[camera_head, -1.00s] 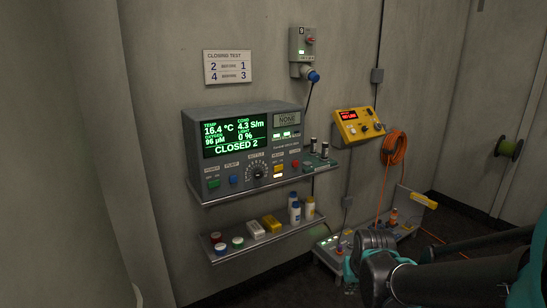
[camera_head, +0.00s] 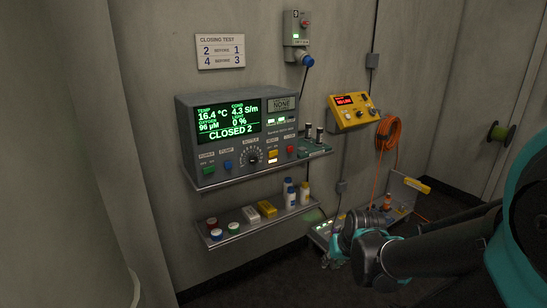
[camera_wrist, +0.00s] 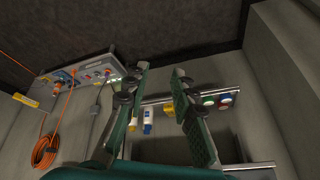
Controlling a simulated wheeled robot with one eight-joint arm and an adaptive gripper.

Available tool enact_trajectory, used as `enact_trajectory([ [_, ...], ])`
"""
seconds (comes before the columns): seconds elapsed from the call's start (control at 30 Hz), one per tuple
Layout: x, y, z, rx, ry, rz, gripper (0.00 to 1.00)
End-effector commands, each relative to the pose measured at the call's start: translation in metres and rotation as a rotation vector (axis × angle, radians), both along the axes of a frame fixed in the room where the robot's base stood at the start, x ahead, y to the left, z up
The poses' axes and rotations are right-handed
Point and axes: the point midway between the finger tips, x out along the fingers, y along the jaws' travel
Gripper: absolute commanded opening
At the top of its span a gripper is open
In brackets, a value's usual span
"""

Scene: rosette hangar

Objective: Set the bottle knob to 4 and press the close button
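The grey control console (camera_head: 186,120) stands on a wall shelf in the head view, its green screen reading CLOSED 2. The black bottle knob (camera_head: 252,157) sits on its lower front inside a white-marked dial; its setting is too small to read. To its right are a yellow button (camera_head: 272,155) and a red button (camera_head: 290,150); their small labels are hard to read, so I cannot tell which is close. My gripper (camera_head: 336,262) is low, right of and below the console, touching none of it. In the wrist view my gripper (camera_wrist: 160,72) has its fingers spread and empty.
A lower shelf (camera_head: 236,234) holds caps, boxes and bottles. A yellow box (camera_head: 352,114), an orange cable coil (camera_head: 388,133) and a floor-level panel (camera_head: 325,243) lie to the right.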

Motion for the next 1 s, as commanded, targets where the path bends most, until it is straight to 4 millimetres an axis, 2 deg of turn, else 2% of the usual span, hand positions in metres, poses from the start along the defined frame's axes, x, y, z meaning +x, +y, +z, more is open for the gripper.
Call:
enact_trajectory([
  [0.03, 0.015, 0.018, 0.006, 0.056, -0.039, 0.035, 0.35],
  [0.2, 0.074, 0.092, 0.043, 0.309, -0.243, 0.154, 0.53],
  [0.3, 0.106, 0.126, 0.072, 0.453, -0.375, 0.182, 0.53],
  [0.4, 0.136, 0.149, 0.101, 0.583, -0.502, 0.178, 0.53],
  [0.5, 0.162, 0.161, 0.126, 0.697, -0.614, 0.141, 0.53],
  [0.63, 0.188, 0.164, 0.146, 0.803, -0.717, 0.07, 0.53],
  [0.73, 0.201, 0.162, 0.153, 0.852, -0.761, 0.021, 0.53],
  [1.0, 0.216, 0.164, 0.157, 0.889, -0.79, -0.02, 0.53],
])
